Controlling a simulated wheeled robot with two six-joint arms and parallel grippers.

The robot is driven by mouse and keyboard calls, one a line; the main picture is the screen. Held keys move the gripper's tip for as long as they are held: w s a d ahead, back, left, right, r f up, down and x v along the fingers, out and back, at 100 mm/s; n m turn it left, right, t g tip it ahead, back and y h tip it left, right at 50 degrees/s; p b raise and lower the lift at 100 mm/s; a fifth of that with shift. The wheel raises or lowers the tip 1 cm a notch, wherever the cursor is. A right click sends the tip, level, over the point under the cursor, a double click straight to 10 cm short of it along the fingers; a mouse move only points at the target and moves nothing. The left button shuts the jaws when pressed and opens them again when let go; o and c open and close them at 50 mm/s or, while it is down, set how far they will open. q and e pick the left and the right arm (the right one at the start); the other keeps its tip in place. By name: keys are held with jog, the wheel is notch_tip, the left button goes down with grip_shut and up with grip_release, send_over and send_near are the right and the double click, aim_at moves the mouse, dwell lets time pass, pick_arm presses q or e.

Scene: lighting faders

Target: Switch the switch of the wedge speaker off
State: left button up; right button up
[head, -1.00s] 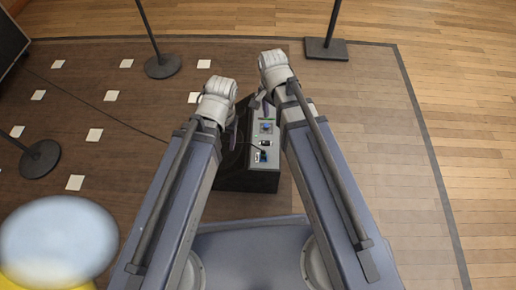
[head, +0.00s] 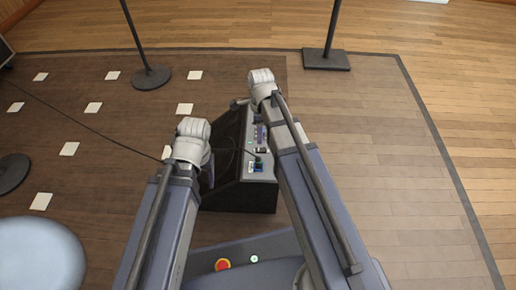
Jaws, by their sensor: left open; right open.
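The wedge speaker (head: 236,198) is a dark box on the floor between my arms, with its black sloped face on the left. A grey control panel (head: 259,185) runs along its right side. The panel carries small controls, among them a small black-and-white part (head: 261,150) and a blue connector (head: 257,166) with a cable. I cannot tell which part is the switch or its position. My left gripper (head: 208,172) is open by the speaker's left side. My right gripper (head: 240,104) is open near the panel's far end, and its arm covers part of the panel's right edge.
A black cable (head: 92,128) runs from the speaker across the floor to the upper left. Stand bases are at the back left (head: 151,78), back right (head: 326,60) and left edge (head: 12,172). A blurred pale round object (head: 38,255) is at lower left. Floor to the right is clear.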

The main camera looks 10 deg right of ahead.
aim_at(260, 150)
notch_tip(260, 150, down, 8)
jog(key=b, duration=0.8)
jog(key=shift+r, duration=0.1)
grip_shut()
dwell(0.3)
